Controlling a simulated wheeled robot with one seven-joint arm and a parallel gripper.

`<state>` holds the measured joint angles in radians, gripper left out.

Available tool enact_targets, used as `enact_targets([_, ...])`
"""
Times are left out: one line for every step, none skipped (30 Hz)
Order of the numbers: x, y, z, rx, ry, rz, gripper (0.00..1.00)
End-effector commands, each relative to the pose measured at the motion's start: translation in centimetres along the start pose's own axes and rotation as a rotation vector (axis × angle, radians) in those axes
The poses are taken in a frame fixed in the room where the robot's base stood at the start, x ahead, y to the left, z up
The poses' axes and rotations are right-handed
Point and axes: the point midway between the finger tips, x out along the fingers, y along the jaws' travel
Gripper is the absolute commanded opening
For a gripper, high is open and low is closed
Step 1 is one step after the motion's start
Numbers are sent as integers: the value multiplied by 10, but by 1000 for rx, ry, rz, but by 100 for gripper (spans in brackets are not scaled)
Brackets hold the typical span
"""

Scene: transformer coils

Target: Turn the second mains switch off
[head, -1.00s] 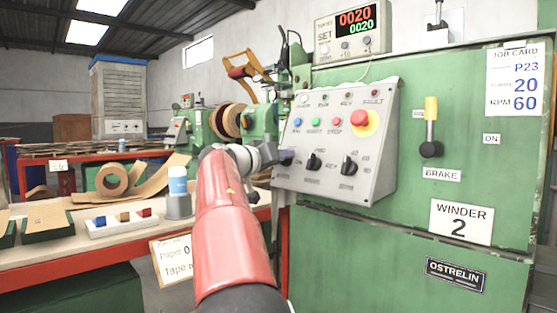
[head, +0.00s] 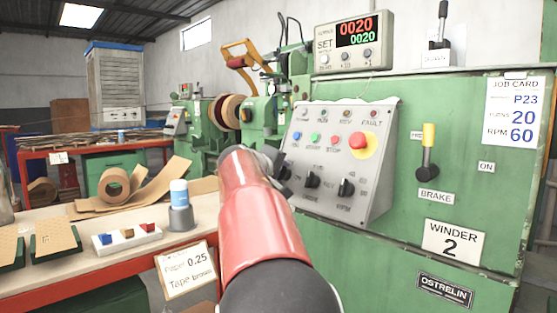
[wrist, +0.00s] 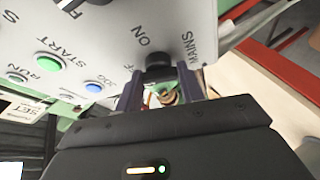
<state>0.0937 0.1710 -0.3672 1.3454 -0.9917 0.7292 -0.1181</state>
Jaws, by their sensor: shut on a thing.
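The grey sloped control panel (head: 325,160) of the green winder with the sign WINDER 2 (head: 457,243) is at the right in the head view. In the wrist view, the black mains switch knob (wrist: 158,66) sits beside the labels MAINS and ON, with part of OFF showing. My gripper (wrist: 160,85) has one dark finger on each side of this knob and is shut on it. The knob's pointer is hidden, so I cannot tell its setting.
Two other black knobs (head: 312,180) and (head: 346,188) are right of my gripper. A red emergency button (head: 362,146) and a brake lever (head: 427,150) are farther right.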

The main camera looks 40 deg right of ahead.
Motion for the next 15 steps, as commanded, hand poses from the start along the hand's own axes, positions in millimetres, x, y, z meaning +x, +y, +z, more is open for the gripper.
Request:
enact_targets([-2, 6, -2, -29, 0, -13, 15])
enact_targets([-2, 6, -2, -46, 1, -19, 15])
enact_targets([-2, 6, -2, -68, 1, -28, 15])
enact_targets([-2, 5, -2, -84, 1, -34, 15])
enact_targets([-2, 5, -2, -97, 2, -40, 15])
enact_targets([-2, 5, -2, -114, 2, -46, 15])
enact_targets([-1, 4, -2, -125, 2, -51, 15])
enact_targets([-1, 4, -2, -136, 2, -56, 15])
enact_targets([-1, 3, -2, -149, 2, -61, 15])
enact_targets([-1, 3, -2, -157, 2, -64, 15])
enact_targets([-1, 3, -2, -164, 2, -67, 15])
enact_targets([-1, 2, -2, -173, 2, -70, 15])
enact_targets([-1, 2, -2, -178, 2, -71, 15])
enact_targets([-1, 2, -1, -182, 2, -73, 15])
enact_targets([0, 2, -1, -187, 2, -75, 15])
